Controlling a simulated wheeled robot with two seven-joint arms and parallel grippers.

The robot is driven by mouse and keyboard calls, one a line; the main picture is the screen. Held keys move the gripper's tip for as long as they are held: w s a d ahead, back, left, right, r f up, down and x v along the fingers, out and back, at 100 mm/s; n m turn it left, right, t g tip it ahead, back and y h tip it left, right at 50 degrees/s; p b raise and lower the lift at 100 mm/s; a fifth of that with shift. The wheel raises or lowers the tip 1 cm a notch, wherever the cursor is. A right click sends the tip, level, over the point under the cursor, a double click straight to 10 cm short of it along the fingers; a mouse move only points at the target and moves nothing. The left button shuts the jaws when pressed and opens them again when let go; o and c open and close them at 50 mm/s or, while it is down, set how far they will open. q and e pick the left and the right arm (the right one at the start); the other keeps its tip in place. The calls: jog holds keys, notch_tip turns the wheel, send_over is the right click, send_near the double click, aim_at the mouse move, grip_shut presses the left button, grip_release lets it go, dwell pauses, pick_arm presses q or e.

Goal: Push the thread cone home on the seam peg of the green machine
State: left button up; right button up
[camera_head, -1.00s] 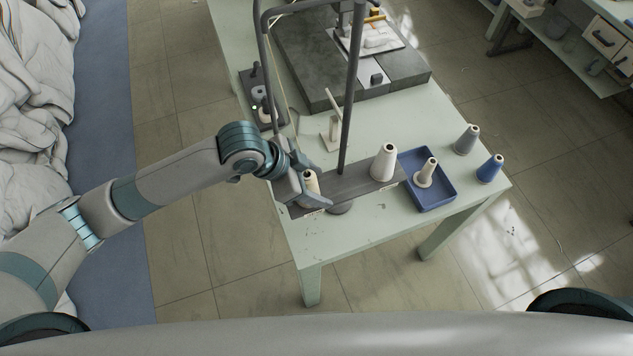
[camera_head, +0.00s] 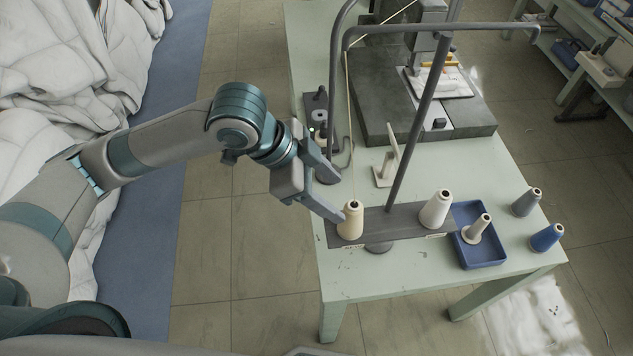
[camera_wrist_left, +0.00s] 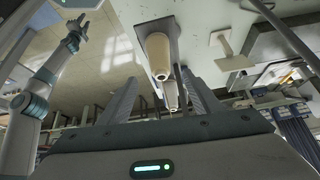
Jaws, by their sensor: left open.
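A cream thread cone (camera_head: 350,221) stands upright at the left end of the dark peg board (camera_head: 395,222) on the pale green table. The peg under it is hidden, and I cannot tell whether the cone sits fully down. My left gripper (camera_head: 341,198) is open at its upper left, one fingertip close beside the cone; contact is unclear. In the left wrist view the cream cone (camera_wrist_left: 157,56) shows beyond the spread fingers of my left gripper (camera_wrist_left: 160,85). A teal-banded arm, apparently my right, ends in a small right gripper (camera_wrist_left: 75,34) there; its jaws are too small to judge.
A white cone (camera_head: 436,209) stands on the board's right part. A blue tray (camera_head: 484,259) holds another cone; a grey cone (camera_head: 525,203) and a blue cone (camera_head: 546,238) stand right of it.

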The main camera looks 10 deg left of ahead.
pick_arm(q)
jog(key=shift+b+v, duration=0.3)
jog(key=shift+v, duration=2)
